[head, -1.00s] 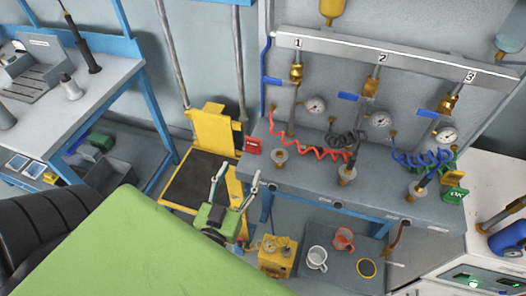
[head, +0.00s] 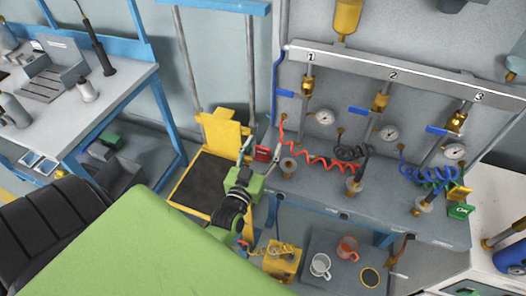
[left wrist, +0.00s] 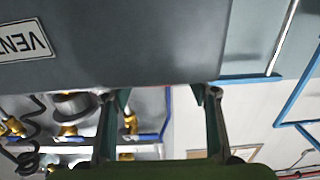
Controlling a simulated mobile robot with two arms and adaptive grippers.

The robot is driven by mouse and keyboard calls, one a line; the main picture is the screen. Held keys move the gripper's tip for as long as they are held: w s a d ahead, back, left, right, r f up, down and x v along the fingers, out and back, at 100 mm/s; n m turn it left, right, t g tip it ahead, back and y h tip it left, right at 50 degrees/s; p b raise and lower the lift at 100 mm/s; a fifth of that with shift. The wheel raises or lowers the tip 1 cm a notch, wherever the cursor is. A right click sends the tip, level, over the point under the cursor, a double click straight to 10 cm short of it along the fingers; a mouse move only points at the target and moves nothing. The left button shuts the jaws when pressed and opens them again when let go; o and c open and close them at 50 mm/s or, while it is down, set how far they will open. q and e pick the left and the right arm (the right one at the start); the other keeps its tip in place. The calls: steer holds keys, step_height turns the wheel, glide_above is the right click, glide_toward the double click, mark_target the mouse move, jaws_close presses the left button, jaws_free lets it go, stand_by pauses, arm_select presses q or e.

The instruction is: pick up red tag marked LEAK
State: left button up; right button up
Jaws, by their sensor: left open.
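The red tag (head: 262,153) is small, with pale writing too small to read, at the left end of the grey bench in the head view. My left gripper (head: 261,148) is open and empty. Its two fingers point up toward the tag, which appears between the fingertips in that view; I cannot tell whether they touch it. In the left wrist view my open left gripper (left wrist: 160,98) is in front of the grey bench edge, and I cannot make out the tag there. My right gripper is not in view.
The grey bench (head: 325,190) carries gauges, brass fittings and a red coiled hose (head: 318,162) right of the tag. A green tag (head: 459,211) is at its right end. A yellow cart (head: 222,132) stands left. Below are a yellow box (head: 282,262) and mugs.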

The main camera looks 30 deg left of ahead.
arm_select(q)
steer(key=shift+w, duration=0.25)
steer(key=c, duration=1.1)
steer(key=shift+r, duration=0.15)
